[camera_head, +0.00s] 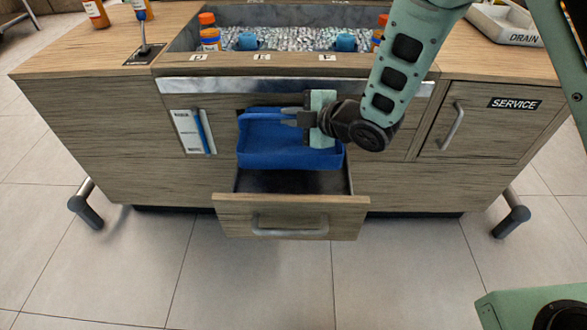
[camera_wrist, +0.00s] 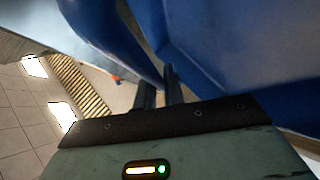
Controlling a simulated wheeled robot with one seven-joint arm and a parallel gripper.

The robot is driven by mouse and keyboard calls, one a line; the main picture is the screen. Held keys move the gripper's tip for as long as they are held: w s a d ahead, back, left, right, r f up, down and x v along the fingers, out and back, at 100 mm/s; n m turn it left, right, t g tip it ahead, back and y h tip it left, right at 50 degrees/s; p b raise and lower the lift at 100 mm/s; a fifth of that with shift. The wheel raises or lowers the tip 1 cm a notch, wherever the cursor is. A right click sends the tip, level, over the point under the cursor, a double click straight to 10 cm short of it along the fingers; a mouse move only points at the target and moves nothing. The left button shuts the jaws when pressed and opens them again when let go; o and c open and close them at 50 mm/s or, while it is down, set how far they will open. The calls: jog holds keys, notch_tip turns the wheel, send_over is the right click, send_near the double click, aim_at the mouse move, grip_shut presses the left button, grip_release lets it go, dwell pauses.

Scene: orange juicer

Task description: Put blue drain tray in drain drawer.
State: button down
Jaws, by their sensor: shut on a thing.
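The blue drain tray (camera_head: 270,158) is a shallow open box held over the open drain drawer (camera_head: 290,216), at the front of the wooden cabinet. It looks roughly level, and its lower edge overlaps the drawer opening in the head view. My gripper (camera_head: 286,117) is shut on the tray's right side wall. In the wrist view the tray (camera_wrist: 240,60) fills the upper right, and the fingers of my gripper (camera_wrist: 160,88) pinch its wall. The drawer's dark inside shows below the tray and looks empty where visible. I cannot tell whether the tray touches the drawer.
The cabinet top has a sunken bin of grey pieces (camera_head: 290,38) with orange-capped bottles (camera_head: 208,30). A service door (camera_head: 480,118) is at right, and a tray marked DRAIN (camera_head: 510,24) sits on top. A blue strip on a white panel (camera_head: 200,132) is left of the tray.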

aim_at(341, 158)
jog(key=f+b, duration=0.3)
jog(key=f, duration=0.7)
jog(key=shift+d, duration=0.2)
jog(key=shift+f, duration=0.15)
jog(key=c, duration=1.5)
grip_release()
jog(key=shift+r, duration=0.2)
jog(key=p+v, duration=0.2)
jog(key=v, duration=1)
jog(key=shift+a, duration=0.1)
